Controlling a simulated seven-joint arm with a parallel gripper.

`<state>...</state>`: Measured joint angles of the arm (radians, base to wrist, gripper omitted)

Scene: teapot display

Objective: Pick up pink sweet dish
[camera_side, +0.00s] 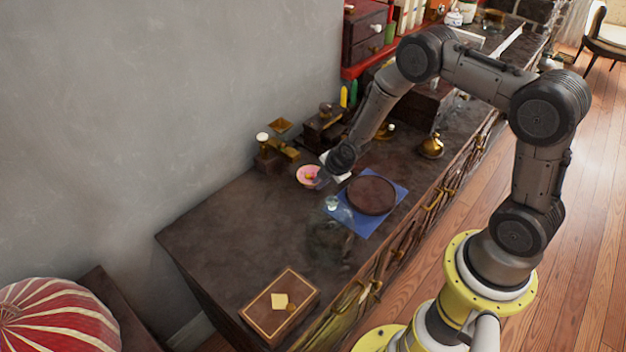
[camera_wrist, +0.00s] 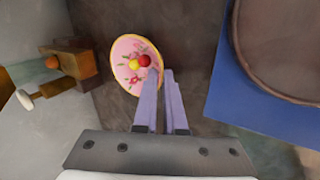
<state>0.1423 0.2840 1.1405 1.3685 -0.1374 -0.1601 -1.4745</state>
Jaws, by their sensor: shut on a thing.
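The pink sweet dish (camera_side: 304,172) is near the wall side of the dark counter in the side view, close to the end of my arm. In the wrist view the dish (camera_wrist: 128,50) is pink with a yellow rim and flower marks, and holds a red and a yellow sweet. My gripper (camera_wrist: 160,74) has its two pale purple fingers close together at the dish's right edge, shut on its rim. The side view shows my gripper (camera_side: 321,183) just right of the dish. I cannot tell whether the dish touches the counter.
A round dark brown tray (camera_side: 371,194) lies on a blue cloth (camera_side: 365,230), with a small clear glass (camera_side: 332,203) beside it. A wooden and brass object (camera_side: 270,152) stands behind the dish. A flat box (camera_side: 280,305) lies at the near end; counter between is mostly clear.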

